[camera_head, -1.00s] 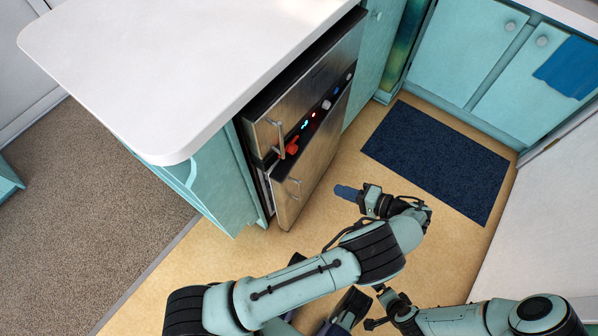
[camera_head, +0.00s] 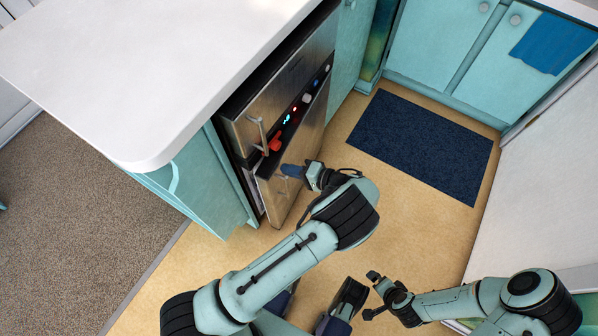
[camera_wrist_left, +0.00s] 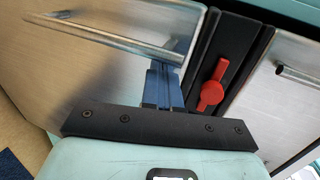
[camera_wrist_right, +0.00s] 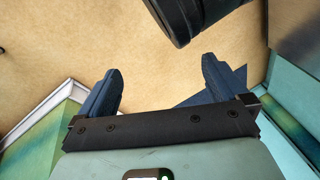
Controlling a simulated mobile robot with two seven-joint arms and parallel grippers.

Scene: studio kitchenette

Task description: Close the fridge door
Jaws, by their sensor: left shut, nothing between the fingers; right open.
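The fridge (camera_head: 285,75) is a steel unit under the white counter, with a black control strip between its upper and lower fronts. Its lower door (camera_head: 309,143) stands slightly ajar, with a narrow gap along its left edge. My left gripper (camera_head: 287,171) is shut and empty, up against or very near the outer face of that door. In the left wrist view, its blue fingers (camera_wrist_left: 163,82) are by the door's bar handle (camera_wrist_left: 105,38); contact cannot be told. My right gripper (camera_head: 371,294) is open and empty over the floor; its spread fingers show in the right wrist view (camera_wrist_right: 158,88).
A red knob (camera_head: 274,144) sticks out from the control strip, close to my left gripper. A white counter (camera_head: 130,70) overhangs the fridge. A dark blue mat (camera_head: 425,145) lies on open floor to the right. Teal cabinets (camera_head: 440,40) line the back.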

